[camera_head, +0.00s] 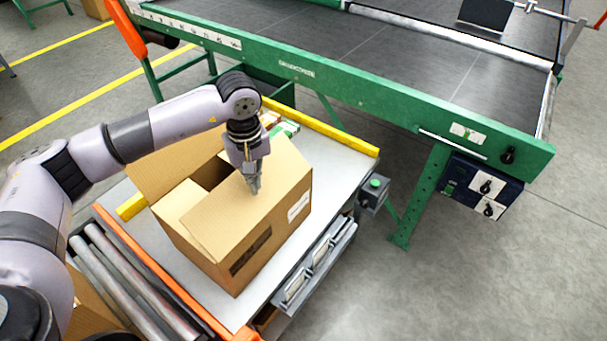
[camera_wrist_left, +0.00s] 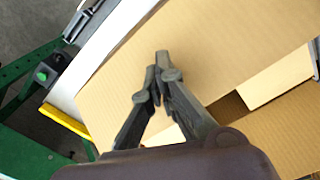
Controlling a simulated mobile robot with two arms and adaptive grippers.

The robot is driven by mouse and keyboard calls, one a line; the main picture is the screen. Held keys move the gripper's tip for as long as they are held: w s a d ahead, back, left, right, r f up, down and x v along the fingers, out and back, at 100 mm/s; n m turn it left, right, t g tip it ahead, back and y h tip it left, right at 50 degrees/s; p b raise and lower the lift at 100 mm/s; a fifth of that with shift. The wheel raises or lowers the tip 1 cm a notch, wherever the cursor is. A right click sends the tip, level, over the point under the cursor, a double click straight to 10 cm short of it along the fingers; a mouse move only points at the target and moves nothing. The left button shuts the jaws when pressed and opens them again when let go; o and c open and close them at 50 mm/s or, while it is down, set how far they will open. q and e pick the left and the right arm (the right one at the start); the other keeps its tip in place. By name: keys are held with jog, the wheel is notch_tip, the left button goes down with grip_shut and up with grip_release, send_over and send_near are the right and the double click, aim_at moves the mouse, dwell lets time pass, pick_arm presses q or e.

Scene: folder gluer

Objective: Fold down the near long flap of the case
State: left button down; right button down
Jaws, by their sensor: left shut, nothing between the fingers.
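The brown cardboard case (camera_head: 262,248) stands on a metal-topped table. Its near long flap (camera_head: 225,222) lies folded over the top, about flat, and fills much of the left wrist view (camera_wrist_left: 220,50). The far long flap (camera_head: 160,172) stands up and leans outward. A short flap (camera_head: 182,203) is folded inward, and a dark gap shows between the flaps. My left gripper (camera_head: 254,188) is shut and empty, pointing down at the near flap; its tips (camera_wrist_left: 162,62) are at or just over the cardboard. I cannot tell whether they touch. My right gripper is not in view.
The metal table (camera_head: 325,180) has yellow rails (camera_head: 330,132) and an orange edge. Rollers (camera_head: 130,275) lie at its left. A green-framed conveyor (camera_head: 300,72) stands behind. A grey holder (camera_head: 320,262) hangs at the right side, and open floor lies beyond.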

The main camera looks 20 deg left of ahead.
pick_arm(q)
jog(key=shift+w+a+f, duration=0.1)
jog(key=shift+w+a, duration=0.05)
jog(key=shift+a, duration=0.15)
jog(key=shift+w+a+f+b, duration=0.15)
jog(key=shift+a+f+b, duration=0.5)
jog(key=shift+f+b, duration=0.15)
jog(key=shift+w+a+f+b, duration=0.1)
jog(key=shift+a+f+b, duration=0.05)
jog(key=shift+a+b, duration=0.15)
